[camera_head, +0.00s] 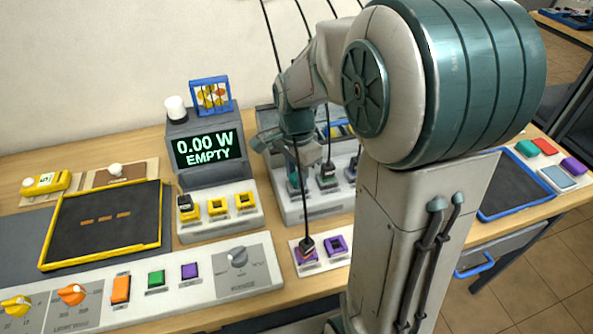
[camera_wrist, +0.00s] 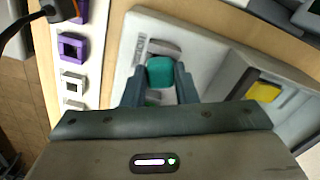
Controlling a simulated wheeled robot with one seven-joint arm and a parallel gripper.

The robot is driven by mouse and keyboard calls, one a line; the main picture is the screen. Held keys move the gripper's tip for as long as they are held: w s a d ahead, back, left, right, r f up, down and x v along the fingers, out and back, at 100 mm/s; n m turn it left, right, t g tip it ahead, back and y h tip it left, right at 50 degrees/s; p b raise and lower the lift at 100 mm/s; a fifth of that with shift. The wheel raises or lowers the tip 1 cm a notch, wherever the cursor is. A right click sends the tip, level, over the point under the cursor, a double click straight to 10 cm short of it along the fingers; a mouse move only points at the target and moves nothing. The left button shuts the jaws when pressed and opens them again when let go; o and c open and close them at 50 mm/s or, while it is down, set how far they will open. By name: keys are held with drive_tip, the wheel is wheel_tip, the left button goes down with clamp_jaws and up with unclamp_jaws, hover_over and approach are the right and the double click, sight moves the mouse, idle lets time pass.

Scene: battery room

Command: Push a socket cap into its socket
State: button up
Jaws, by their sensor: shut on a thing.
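My gripper (camera_head: 294,172) is shut on a teal cap (camera_wrist: 160,72), which shows between the two fingers in the wrist view. The cap is over the light grey panel of the cable station (camera_head: 318,210), at its left end. Part of a pale grey fitting (camera_wrist: 163,47) shows just beyond the cap in the wrist view. The cap's underside is hidden, so I cannot tell whether it touches or sits in a socket. In the head view the fingers and cap are small and partly merged with the station behind them.
Black cabled plugs (camera_head: 327,178) stand on the station right of my gripper. In front is a small plate with purple sockets (camera_head: 337,245), one holding a black plug (camera_head: 307,249). A display unit (camera_head: 206,150) reading "0.00 W EMPTY" stands to the left.

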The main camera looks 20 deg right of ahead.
drive_tip(key=shift+f, duration=0.25)
drive_tip(key=o, duration=0.6)
drive_tip(key=shift+o, duration=0.2)
drive_tip(key=shift+r, duration=0.1)
wheel_tip(320, 180, up, 11)
drive_tip(key=p, duration=0.8)
drive_tip(key=s+r+n+t, duration=0.2)
drive_tip(key=s+n, duration=0.4)
drive_tip(key=s, duration=0.1)
drive_tip(key=s+r+n+t, duration=0.1)
drive_tip(key=s+r+n, duration=0.2)
drive_tip(key=s+n, duration=0.4)
drive_tip(key=shift+s+t, duration=0.15)
drive_tip(key=shift+t, duration=0.25)
